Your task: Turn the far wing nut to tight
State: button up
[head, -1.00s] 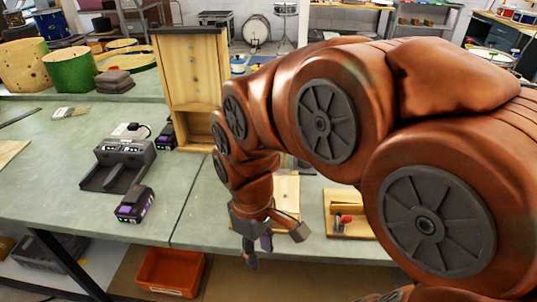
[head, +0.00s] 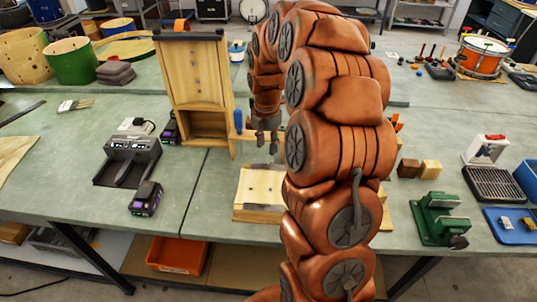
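My gripper (head: 267,145) points down above the back of a pale wooden fixture (head: 258,185) on the bench. Its two grey fingers show a narrow gap with nothing visible between them, so it looks open. The fixture has a flat light board and a front strip. My arm covers its right side. I cannot make out either wing nut; they are too small or hidden behind my arm and gripper.
A tall wooden cabinet (head: 193,85) stands left of the fixture. A blue-handled tool (head: 238,122) is beside it. A battery charger (head: 128,158) and a battery (head: 146,198) lie left. A green vise (head: 440,218) stands right. Bare bench lies between cabinet and battery.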

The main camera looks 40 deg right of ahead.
aim_at(269, 164)
jog(key=shift+w+d+f+n, duration=0.2)
jog(key=shift+d+n, duration=0.1)
jog(key=shift+d, duration=0.2)
jog(key=shift+f+p, duration=1.6)
jog(key=shift+f, duration=2.2)
jog(key=shift+c, duration=0.4)
grip_shut()
